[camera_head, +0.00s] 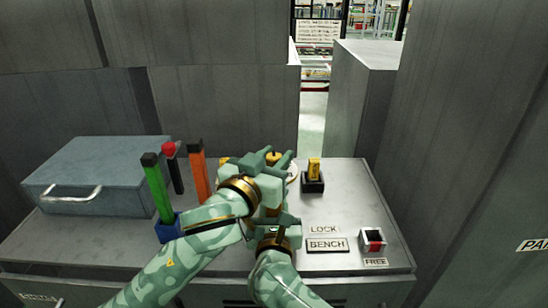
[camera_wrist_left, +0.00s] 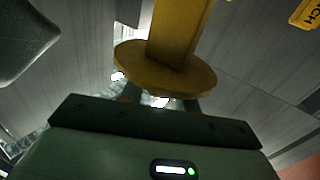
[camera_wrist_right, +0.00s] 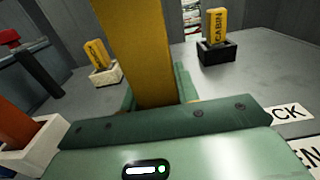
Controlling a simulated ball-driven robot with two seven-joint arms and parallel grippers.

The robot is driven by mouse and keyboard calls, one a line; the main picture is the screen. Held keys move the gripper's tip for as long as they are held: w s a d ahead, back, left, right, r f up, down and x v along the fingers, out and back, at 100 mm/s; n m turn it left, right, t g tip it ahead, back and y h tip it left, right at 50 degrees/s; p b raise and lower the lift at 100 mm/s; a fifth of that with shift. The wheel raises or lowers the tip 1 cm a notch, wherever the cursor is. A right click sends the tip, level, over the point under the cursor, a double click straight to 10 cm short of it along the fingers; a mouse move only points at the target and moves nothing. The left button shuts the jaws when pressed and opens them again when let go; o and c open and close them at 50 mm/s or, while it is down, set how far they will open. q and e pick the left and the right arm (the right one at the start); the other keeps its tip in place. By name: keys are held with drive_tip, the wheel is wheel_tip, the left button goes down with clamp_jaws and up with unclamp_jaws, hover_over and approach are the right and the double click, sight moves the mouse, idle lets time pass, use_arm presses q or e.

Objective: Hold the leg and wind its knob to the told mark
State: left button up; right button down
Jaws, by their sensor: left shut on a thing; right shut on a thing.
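The leg is a yellow post (camera_wrist_right: 138,55) standing between my right gripper's fingers in the right wrist view. My right gripper (camera_wrist_right: 155,95) is shut on this post. In the left wrist view the yellow post (camera_wrist_left: 180,30) meets a round yellow disc (camera_wrist_left: 165,72). My left gripper (camera_wrist_left: 160,102) is shut at the disc, apparently on the knob; its fingertips are partly hidden behind the disc. In the head view my left gripper (camera_head: 270,162) sits above and beyond my right gripper (camera_head: 272,215). They hide most of the leg. No mark on the knob is readable.
A pale holder (camera_wrist_right: 106,76) bears another yellow tag. LOCK, BENCH (camera_head: 327,245) and FREE (camera_head: 376,262) plates lie right. A blue holder (camera_head: 168,232) with a green bar and a grey case (camera_head: 90,165) stand left.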

sight(274, 155)
use_arm(q)
drive_tip(key=m+g+h, duration=0.2)
drive_tip(key=h, duration=0.1)
drive_tip(key=shift+a+m, duration=0.1)
drive_tip(key=shift+m, duration=0.2)
drive_tip(key=shift+f+m+g+h, duration=0.1)
drive_tip(key=shift+m+g+h, duration=0.9)
drive_tip(key=shift+g+h, duration=0.35)
drive_tip(key=o, duration=1)
wheel_tip(274, 155, up, 10)
drive_tip(key=shift+r, duration=0.1)
